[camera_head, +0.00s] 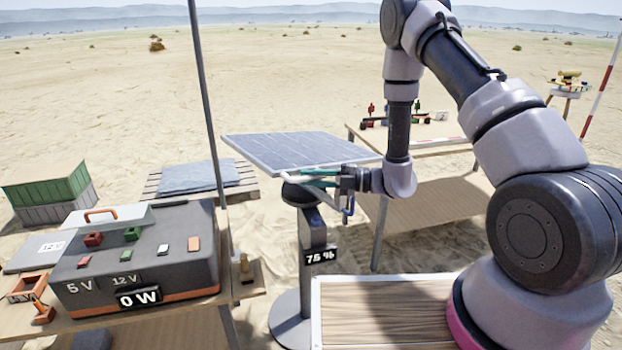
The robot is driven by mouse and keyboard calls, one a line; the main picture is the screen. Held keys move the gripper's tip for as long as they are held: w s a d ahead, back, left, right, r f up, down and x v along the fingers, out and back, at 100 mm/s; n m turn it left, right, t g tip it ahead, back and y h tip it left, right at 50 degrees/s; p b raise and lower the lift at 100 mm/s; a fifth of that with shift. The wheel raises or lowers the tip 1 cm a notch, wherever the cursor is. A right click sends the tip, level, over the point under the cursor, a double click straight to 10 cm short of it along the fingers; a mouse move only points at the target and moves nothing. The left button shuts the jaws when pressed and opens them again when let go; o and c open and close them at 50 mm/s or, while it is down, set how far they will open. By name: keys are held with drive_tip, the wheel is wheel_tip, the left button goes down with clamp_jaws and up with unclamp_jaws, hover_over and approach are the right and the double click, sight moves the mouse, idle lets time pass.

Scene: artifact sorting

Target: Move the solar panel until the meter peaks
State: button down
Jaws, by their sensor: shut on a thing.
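The solar panel (300,150) is a blue-grey gridded sheet on a grey post (308,250) with a round base, lying nearly flat with a slight tilt. A pale bar (292,178) runs under its near edge. My gripper (318,179), with green fingers, is shut at this bar; the exact contact is partly hidden. A small black display (321,255) on the post reads about 75 %; a decimal point is hard to tell. The meter (139,297) on the front of the dark box reads 0 W.
The dark box (185,250), marked 5 V and 12 V, stands on a wooden table at left, with a thin pole (207,110) behind it. A green crate (45,187) and a pallet (240,188) lie beyond. Another table (440,132) stands behind my arm. Open sand lies behind.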

idle(0.8)
drive_tip(key=shift+w+d+r+m+y, duration=0.25)
drive_tip(key=shift+r+m+y, duration=0.15)
drive_tip(key=shift+r, duration=0.2)
drive_tip(key=shift+w+d+r+m+y, duration=0.1)
drive_tip(key=shift+d+r+m+y, duration=0.1)
drive_tip(key=shift+r+m+y, duration=0.3)
drive_tip(key=shift+r, duration=0.1)
drive_tip(key=c, duration=0.8)
unclamp_jaws()
drive_tip(key=s+d+f, duration=0.1)
drive_tip(key=d, duration=0.9)
drive_tip(key=shift+s+d, duration=0.3)
